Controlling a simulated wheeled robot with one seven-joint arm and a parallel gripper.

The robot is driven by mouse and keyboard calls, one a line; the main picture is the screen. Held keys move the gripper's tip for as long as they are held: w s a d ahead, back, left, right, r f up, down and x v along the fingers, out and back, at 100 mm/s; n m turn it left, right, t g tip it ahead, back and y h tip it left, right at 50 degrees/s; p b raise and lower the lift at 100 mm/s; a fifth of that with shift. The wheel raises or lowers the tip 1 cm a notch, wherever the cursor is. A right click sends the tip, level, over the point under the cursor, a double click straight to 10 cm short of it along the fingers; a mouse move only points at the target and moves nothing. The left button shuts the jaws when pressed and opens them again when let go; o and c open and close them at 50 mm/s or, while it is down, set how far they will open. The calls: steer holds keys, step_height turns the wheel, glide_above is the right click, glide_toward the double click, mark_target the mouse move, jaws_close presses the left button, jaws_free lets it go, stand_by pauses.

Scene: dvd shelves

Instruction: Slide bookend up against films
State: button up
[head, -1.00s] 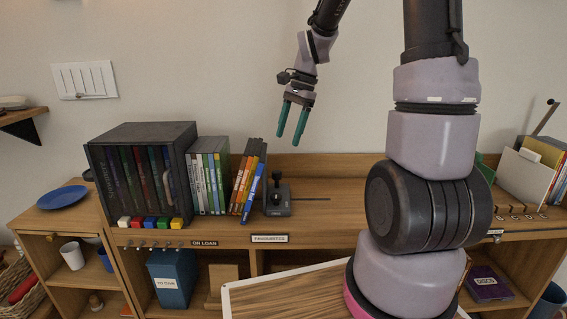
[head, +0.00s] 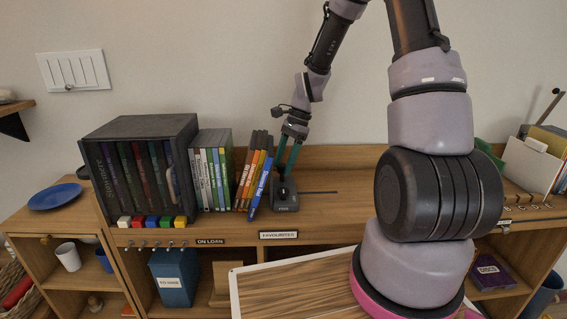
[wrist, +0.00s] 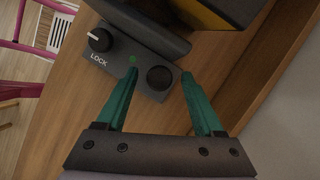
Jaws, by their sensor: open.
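The grey bookend (head: 285,197) stands on the shelf top, just right of the leaning films (head: 255,178). My gripper (head: 286,172) is open and has come down over the bookend. In the wrist view, my gripper's green fingertips (wrist: 160,75) lie on either side of the black knob, with gaps between. Whether the fingers touch the bookend's body cannot be told.
A slot (head: 318,192) runs right from the bookend along the shelf top. Upright cases (head: 212,170) and a dark box of volumes (head: 140,165) stand to the left. The shelf top right of the bookend is clear up to my arm. A back ledge (head: 340,157) runs behind.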

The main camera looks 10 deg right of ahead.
jaws_close()
stand_by(1.5)
